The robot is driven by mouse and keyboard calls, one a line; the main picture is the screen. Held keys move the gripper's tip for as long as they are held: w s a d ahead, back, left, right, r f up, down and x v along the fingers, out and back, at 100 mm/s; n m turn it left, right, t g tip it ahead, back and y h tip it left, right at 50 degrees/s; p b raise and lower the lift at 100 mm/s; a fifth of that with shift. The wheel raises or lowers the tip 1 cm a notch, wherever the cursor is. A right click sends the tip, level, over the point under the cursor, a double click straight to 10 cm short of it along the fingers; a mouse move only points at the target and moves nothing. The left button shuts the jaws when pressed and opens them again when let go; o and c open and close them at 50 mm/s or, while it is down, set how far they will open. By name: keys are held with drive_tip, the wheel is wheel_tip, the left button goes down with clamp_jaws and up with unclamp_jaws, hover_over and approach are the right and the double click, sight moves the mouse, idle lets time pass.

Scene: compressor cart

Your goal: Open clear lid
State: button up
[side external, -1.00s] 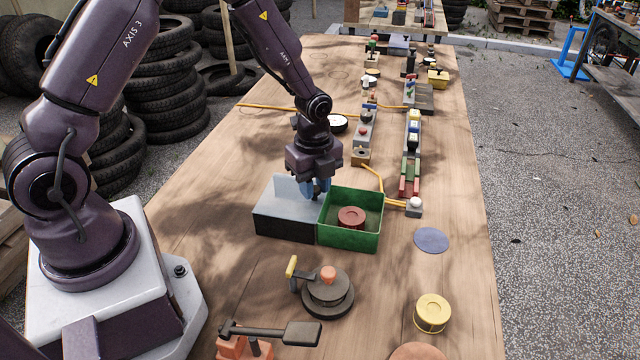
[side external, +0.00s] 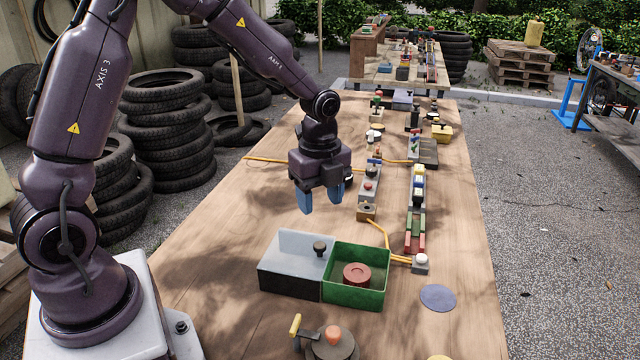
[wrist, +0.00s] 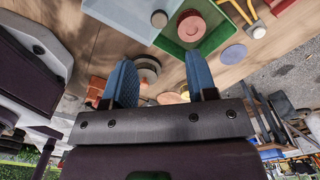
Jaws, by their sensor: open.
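The clear lid (side external: 292,252) is a pale translucent panel on a black box (side external: 288,284) in the side external view. It appears to lie flat over the box. My gripper (side external: 320,197) is above and behind the box, apart from the knob. Its blue fingers are spread and empty, also in the wrist view (wrist: 160,65).
A green open tray (side external: 354,297) holding a red round piece (side external: 357,274) adjoins the box's right side. A yellow cable (side external: 377,234) and rows of small fixtures lie beyond. A blue disc (side external: 438,297) lies right. The wooden table (side external: 215,245) is clear to the left.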

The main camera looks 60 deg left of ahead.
wheel_tip(320, 180, up, 3)
drive_tip(key=shift+f, duration=0.1)
idle(0.4)
drive_tip(key=s+d+r+n+t, duration=0.2)
drive_tip(key=s+r+n, duration=0.5)
drive_tip(key=s+n, duration=0.2)
drive_tip(key=s+d+r+n+t, duration=0.2)
drive_tip(key=s+r+n+t, duration=0.1)
drive_tip(key=s+r+n, duration=0.4)
drive_tip(key=shift+s+d+r+n+t, duration=0.15)
drive_tip(key=shift+s+d+n+t, duration=0.2)
drive_tip(key=shift+s+n, duration=0.7)
